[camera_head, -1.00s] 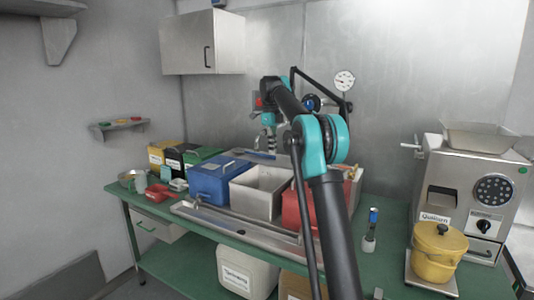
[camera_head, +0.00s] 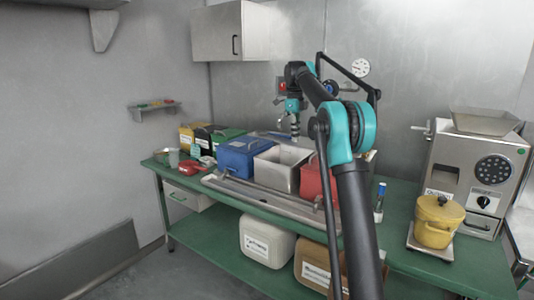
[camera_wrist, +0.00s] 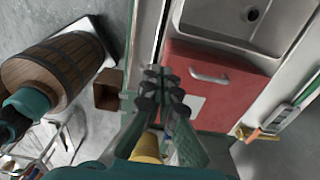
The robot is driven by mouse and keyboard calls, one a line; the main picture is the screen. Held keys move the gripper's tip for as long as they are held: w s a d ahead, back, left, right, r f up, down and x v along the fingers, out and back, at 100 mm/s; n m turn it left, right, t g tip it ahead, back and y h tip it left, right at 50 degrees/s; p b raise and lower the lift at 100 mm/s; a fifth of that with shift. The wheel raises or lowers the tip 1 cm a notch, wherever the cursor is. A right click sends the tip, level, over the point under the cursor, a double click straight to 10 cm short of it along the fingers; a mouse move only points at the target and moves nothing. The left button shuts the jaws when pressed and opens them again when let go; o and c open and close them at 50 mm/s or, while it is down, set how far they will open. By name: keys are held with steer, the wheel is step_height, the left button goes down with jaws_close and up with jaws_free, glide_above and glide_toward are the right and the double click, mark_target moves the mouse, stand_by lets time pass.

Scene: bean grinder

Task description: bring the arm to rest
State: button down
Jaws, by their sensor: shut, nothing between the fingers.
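My arm rises from the bottom right of the head view and bends at a teal elbow. Its far end hangs down behind the bins, and my gripper (camera_head: 295,130) is small there. In the wrist view my gripper (camera_wrist: 160,78) has its dark fingers together with nothing between them. The fingers appear over the edge of a red lidded box (camera_wrist: 225,105) with a metal handle; whether they touch it I cannot tell. The red box (camera_head: 313,183) is partly hidden by my arm in the head view.
A blue box (camera_head: 240,158) and an open steel bin (camera_head: 278,172) stand on the green bench (camera_head: 235,223). The grinder (camera_head: 472,165) and a yellow pot (camera_head: 437,225) stand at right. A wall cabinet (camera_head: 215,32) hangs at back. In the wrist view, a wooden barrel (camera_wrist: 55,65) stands at left.

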steer(key=s+d+f+n+t, duration=0.1)
steer(key=s+d+f+n, duration=0.1)
steer(key=s+f+n, duration=0.6)
steer(key=s+d+f+n+t, duration=0.2)
steer(key=s+f+n, duration=0.6)
steer(key=s, duration=1.4)
steer(key=s+d+f+n+t, duration=0.1)
steer(key=s+d+f+n, duration=0.2)
steer(key=s+f+n, duration=0.5)
steer(key=s+f, duration=0.7)
steer(key=shift+s+d+f+n+t, duration=0.15)
steer(key=shift+s+f+n+t, duration=0.15)
steer(key=shift+s+n, duration=0.1)
